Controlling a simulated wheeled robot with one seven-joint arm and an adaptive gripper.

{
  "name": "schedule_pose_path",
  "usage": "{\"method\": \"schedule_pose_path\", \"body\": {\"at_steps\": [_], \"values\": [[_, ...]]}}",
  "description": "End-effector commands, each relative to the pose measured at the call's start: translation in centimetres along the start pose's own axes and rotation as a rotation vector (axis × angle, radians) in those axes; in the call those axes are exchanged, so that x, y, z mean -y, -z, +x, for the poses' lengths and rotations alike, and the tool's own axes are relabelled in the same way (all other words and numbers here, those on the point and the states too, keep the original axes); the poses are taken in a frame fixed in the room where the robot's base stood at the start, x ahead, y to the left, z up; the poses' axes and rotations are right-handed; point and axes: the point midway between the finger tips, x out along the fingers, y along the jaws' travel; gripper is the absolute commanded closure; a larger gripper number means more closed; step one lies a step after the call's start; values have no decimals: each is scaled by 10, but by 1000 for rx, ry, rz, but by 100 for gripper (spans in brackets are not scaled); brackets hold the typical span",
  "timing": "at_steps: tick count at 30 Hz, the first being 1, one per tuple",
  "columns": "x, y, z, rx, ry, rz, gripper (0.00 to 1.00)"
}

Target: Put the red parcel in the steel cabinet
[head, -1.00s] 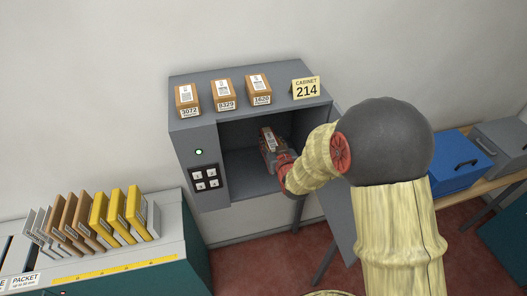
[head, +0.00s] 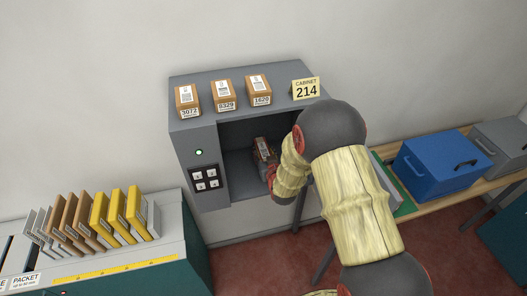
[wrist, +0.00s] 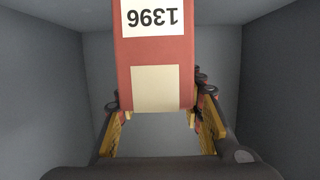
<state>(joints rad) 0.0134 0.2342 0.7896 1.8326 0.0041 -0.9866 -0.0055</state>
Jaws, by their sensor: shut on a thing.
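The red parcel (wrist: 155,55) fills the upper middle of the wrist view, with a white label reading 1396 upside down and a beige patch. My gripper (wrist: 155,118) is shut on it, with a finger at each side. In the head view the parcel (head: 263,150) shows small inside the open steel cabinet (head: 188,140), and my gripper (head: 271,174) is partly hidden by my arm. Grey cabinet walls surround the parcel in the wrist view. Whether the parcel touches the cabinet floor I cannot tell.
A sorting counter (head: 150,258) with upright packets is at left. A blue box (head: 437,166) is at right.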

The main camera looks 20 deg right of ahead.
Motion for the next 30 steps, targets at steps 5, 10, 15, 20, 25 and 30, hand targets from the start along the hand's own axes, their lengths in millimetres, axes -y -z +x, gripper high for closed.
{"method": "schedule_pose_path", "body": {"at_steps": [5,10,15,20,25,30], "values": [[0,0,0,-2,0,0,98],[0,-3,0,1,0,0,59],[0,-3,0,1,0,0,49],[0,-3,0,1,0,0,44],[0,-2,0,1,0,0,44],[0,2,-2,1,0,0,44]]}}
